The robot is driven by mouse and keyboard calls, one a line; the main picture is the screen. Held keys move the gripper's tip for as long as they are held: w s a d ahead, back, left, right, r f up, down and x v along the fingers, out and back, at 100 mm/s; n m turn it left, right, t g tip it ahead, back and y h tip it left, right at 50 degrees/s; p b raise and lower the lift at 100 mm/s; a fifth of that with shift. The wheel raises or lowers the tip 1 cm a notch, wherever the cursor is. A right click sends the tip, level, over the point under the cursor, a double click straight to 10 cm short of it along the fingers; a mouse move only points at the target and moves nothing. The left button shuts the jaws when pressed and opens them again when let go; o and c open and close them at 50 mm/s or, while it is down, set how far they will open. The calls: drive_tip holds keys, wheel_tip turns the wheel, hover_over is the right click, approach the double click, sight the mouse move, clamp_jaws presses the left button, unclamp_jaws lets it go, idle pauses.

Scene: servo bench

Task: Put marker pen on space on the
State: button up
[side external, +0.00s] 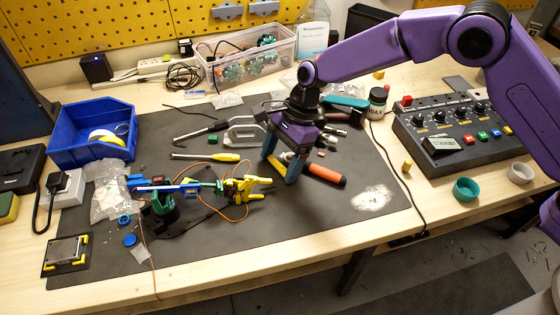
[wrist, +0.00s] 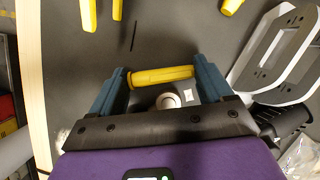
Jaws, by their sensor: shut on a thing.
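A short yellow cylinder (wrist: 161,76), which looks like the marker pen, spans the gap between my two blue fingers in the wrist view. Both its ends meet the fingers. My gripper (wrist: 160,68) is shut on it. In the side view my gripper (side external: 281,172) points down at the middle of the dark mat (side external: 320,215), and a bit of yellow (side external: 285,158) shows at the fingers. I cannot tell whether the pen touches the mat. The place named by the task is not clear from the pictures.
An orange-handled tool (side external: 325,173) lies right beside my fingers. A small servo arm (side external: 160,203) with yellow claws (side external: 248,187) lies left, a yellow-handled screwdriver (side external: 222,156) behind it. A blue bin (side external: 95,135) stands at left, a control box (side external: 460,130) at right. The mat's front is mostly clear.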

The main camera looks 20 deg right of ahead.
sight(280, 164)
drive_tip(key=shift+r, duration=0.5)
wheel_tip(280, 164, up, 2)
drive_tip(key=shift+r, duration=0.15)
drive_tip(key=s+d+r, duration=0.4)
drive_tip(key=s, duration=0.1)
drive_tip(key=s+d+r, duration=0.5)
drive_tip(key=shift+s+d+r, duration=0.2)
drive_tip(key=shift+r, duration=0.1)
